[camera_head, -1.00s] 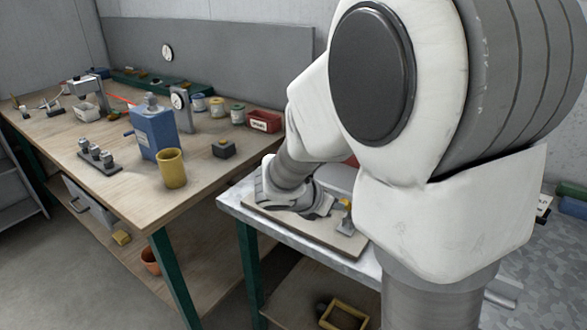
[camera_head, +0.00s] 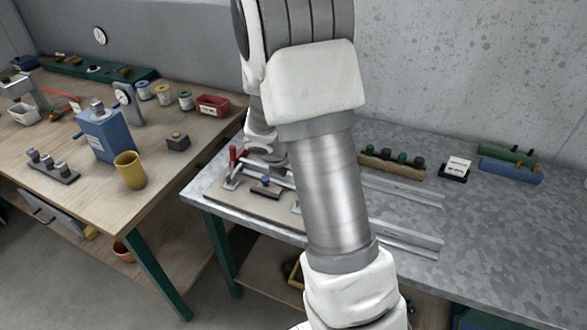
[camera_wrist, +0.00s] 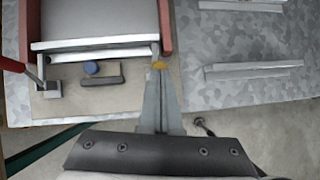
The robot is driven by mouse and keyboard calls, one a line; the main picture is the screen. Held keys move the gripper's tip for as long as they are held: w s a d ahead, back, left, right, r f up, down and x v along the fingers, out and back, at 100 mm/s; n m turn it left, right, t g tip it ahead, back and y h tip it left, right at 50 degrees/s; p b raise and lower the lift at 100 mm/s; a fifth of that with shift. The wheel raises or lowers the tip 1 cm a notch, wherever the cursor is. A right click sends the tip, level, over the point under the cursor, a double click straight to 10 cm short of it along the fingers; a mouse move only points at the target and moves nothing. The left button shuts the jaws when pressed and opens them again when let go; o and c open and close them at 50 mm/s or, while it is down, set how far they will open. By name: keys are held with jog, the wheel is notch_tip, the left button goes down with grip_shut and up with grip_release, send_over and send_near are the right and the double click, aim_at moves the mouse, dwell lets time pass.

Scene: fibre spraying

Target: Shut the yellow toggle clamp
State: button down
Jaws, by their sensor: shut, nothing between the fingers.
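The yellow toggle clamp (camera_wrist: 159,65) shows in the wrist view as a small yellow patch just past my fingertips, at the right end of the fixture board. Most of it is hidden by my gripper, so I cannot tell its lever's angle or whether the fingers touch it. In the head view my arm covers it. My gripper (camera_wrist: 160,82) is shut and empty, its narrow grey fingers together, reaching over the board's near edge. The fixture board (camera_head: 238,200) lies on the metal bench. A red-handled clamp (camera_head: 233,158) stands at its left end, also in the wrist view (camera_wrist: 14,65).
A blue knob (camera_wrist: 91,68) on a dark bar sits between the clamps. A long light bar (camera_wrist: 95,45) runs behind it. Metal rails (camera_head: 405,235) lie right of the board. The wooden bench (camera_head: 85,200) stands left, with a yellow cup (camera_head: 130,171). Bare bench metal (camera_head: 500,240) lies right.

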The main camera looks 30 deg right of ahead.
jog(key=w+d, duration=0.1)
jog(key=w+d+p, duration=0.1)
jog(key=shift+d+r, duration=0.2)
jog(key=shift+d, duration=0.15)
jog(key=shift+w+d+f+p, duration=0.2)
jog(key=shift+w+d+p, duration=0.3)
jog(key=shift+w+d, duration=0.1)
